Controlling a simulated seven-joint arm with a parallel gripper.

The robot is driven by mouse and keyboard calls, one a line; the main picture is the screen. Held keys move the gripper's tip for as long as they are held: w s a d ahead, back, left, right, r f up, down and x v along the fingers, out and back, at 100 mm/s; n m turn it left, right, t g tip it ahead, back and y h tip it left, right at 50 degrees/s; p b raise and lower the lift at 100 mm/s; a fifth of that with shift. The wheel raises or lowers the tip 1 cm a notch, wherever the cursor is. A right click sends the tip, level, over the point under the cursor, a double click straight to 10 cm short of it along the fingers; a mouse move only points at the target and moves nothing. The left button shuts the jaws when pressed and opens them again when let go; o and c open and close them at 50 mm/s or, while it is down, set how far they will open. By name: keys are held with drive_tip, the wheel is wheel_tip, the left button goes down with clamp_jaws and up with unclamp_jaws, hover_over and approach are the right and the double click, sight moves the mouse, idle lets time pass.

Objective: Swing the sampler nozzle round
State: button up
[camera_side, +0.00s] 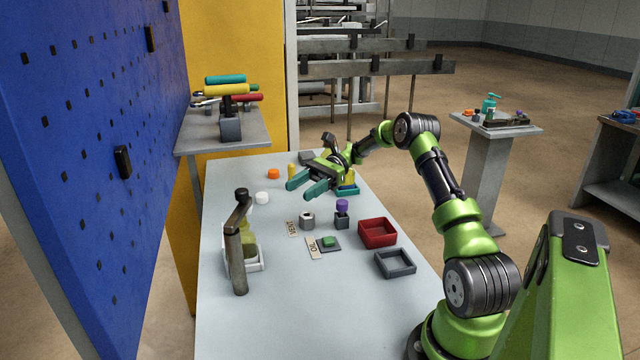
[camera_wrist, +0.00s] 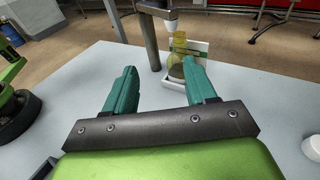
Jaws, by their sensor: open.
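The sampler is a grey-brown post (camera_side: 237,262) with a short arm on top, at the left front of the table; the post also shows in the wrist view (camera_wrist: 148,38). The dark arm (camera_wrist: 155,7) ends in a pale nozzle (camera_wrist: 171,25) that points down, seemingly above a yellow-green flask (camera_wrist: 179,42). The flask sits in a white tray (camera_wrist: 202,49), partly behind the post in the side view. My gripper (camera_side: 307,186) is open and empty, with teal fingers apart. It is above the table, well back from the sampler; in the wrist view the gripper (camera_wrist: 159,75) faces it.
A blue pegboard (camera_side: 80,170) borders the left.

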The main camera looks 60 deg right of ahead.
wheel_tip(320, 180, up, 4)
drive_tip(key=w+y, duration=0.1)
approach(243, 196)
drive_tip(key=shift+m+t, duration=0.3)
drive_tip(key=shift+t, duration=0.1)
drive_tip(key=x, duration=0.6)
drive_tip(key=w+f+x, duration=0.1)
drive_tip(key=x, duration=0.2)
drive_tip(key=shift+c, duration=0.2)
clamp_jaws()
